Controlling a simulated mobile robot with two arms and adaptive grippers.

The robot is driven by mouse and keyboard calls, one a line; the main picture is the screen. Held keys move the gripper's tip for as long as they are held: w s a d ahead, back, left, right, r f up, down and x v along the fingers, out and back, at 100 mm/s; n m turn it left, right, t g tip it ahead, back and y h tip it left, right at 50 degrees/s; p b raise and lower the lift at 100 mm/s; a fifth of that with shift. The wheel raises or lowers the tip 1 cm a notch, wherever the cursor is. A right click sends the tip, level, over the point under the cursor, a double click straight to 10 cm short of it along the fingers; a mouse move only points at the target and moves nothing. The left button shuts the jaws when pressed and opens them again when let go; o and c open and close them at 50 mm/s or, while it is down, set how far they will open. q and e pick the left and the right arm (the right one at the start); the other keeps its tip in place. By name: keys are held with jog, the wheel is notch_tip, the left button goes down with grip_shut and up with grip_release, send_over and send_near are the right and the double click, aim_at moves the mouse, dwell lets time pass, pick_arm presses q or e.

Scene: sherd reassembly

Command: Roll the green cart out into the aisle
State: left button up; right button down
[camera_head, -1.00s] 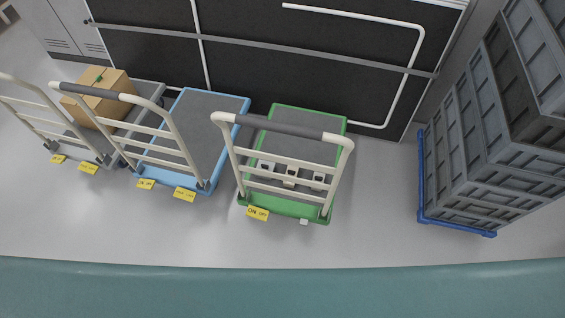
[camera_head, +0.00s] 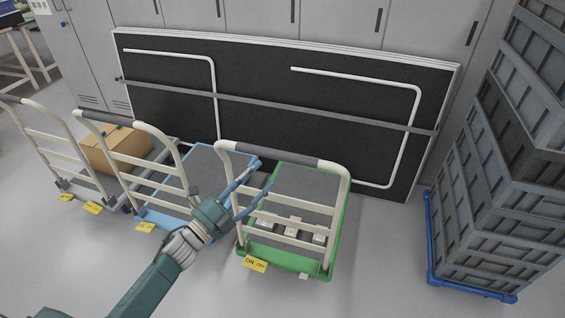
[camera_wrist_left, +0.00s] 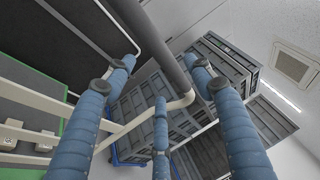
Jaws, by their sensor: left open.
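The green cart (camera_head: 342,229) stands on the floor with a dark grey deck and a cream push handle with a grey grip (camera_head: 276,153) at its near end. A yellow ON/OFF label is at its near edge. My left gripper (camera_head: 263,172) is open, with its blue fingers close to the left part of that handle. In the left wrist view, the grey grip (camera_wrist_left: 167,45) passes between the spread fingers (camera_wrist_left: 163,62). I cannot tell whether they touch it. Part of the cart's green deck (camera_wrist_left: 78,130) shows at the left there. My right gripper is out of view.
A blue cart (camera_head: 158,219) stands close on the left, and a grey cart with a cardboard box (camera_head: 118,147) beyond it. A black folded panel (camera_head: 255,85) stands behind. Stacked grey crates (camera_head: 485,190) on a blue dolly are at the right. Floor in front is clear.

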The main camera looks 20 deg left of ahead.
aim_at(277, 157)
pick_arm(q)
jog(key=b+x, duration=0.1)
jog(key=x, duration=0.7)
jog(key=shift+w+f, duration=0.1)
jog(key=shift+w, duration=0.2)
jog(key=shift+w+d, duration=0.2)
jog(key=shift+w, duration=0.05)
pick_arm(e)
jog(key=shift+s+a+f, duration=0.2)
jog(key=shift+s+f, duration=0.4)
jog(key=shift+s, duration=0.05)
pick_arm(q)
jog(key=shift+c, duration=0.8)
grip_shut()
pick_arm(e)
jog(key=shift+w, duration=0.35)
